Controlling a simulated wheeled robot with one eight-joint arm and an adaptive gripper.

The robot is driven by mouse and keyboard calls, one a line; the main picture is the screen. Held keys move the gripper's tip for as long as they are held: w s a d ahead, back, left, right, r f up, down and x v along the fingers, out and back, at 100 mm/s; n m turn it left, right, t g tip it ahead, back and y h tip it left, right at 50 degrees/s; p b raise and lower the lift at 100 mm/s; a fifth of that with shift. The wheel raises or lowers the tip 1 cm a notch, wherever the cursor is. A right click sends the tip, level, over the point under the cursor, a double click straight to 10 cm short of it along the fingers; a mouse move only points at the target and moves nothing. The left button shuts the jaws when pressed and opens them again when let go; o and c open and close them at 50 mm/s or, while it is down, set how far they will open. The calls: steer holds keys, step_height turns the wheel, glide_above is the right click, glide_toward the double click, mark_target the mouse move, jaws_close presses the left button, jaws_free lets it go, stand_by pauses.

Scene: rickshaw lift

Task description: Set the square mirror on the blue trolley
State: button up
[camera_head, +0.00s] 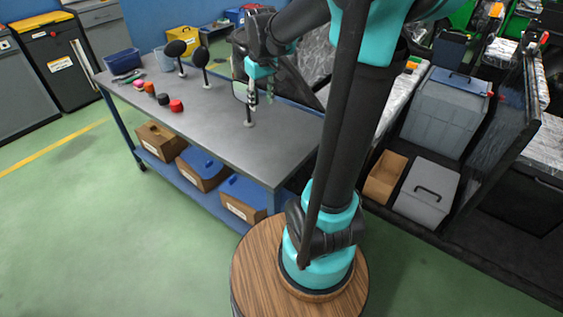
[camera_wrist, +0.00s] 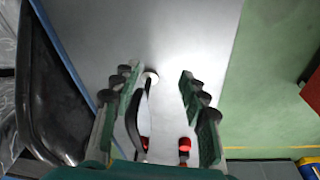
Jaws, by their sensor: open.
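A mirror with a pale, rectangular-looking face (camera_head: 240,91) stands upright on a thin stem and small round base on the grey-topped table; I take it as the square mirror. In the wrist view this mirror (camera_wrist: 136,118) shows edge-on as a thin dark shape between my fingers. My gripper (camera_head: 261,97) is open, pointing down over the table; its fingers (camera_wrist: 160,82) lie either side of the mirror, apparently without gripping it. The grey-topped table has a blue wheeled frame (camera_head: 118,118); I cannot tell whether it is the blue trolley. My arm hides part of the background.
Two dark oval mirrors on stands (camera_head: 176,49) (camera_head: 201,58) are further left. Small red and black objects (camera_head: 176,105) and a blue bin (camera_head: 122,61) sit at the table's left end. Boxes (camera_head: 202,168) fill the lower shelf. Shelving with grey bins (camera_head: 446,110) stands right.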

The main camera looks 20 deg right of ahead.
steer(key=s+f+m, duration=0.1)
steer(key=s+f, duration=0.3)
steer(key=s, duration=0.2)
steer(key=s+d+f+m+t, duration=0.1)
steer(key=s+f, duration=0.4)
steer(key=s, duration=0.1)
steer(key=s+f+m+t, duration=0.1)
steer(key=s+f, duration=0.3)
steer(key=s, duration=0.2)
steer(key=shift+s+d+f+m, duration=0.1)
steer(key=shift+d+f+m, duration=0.2)
steer(key=shift+m, duration=0.1)
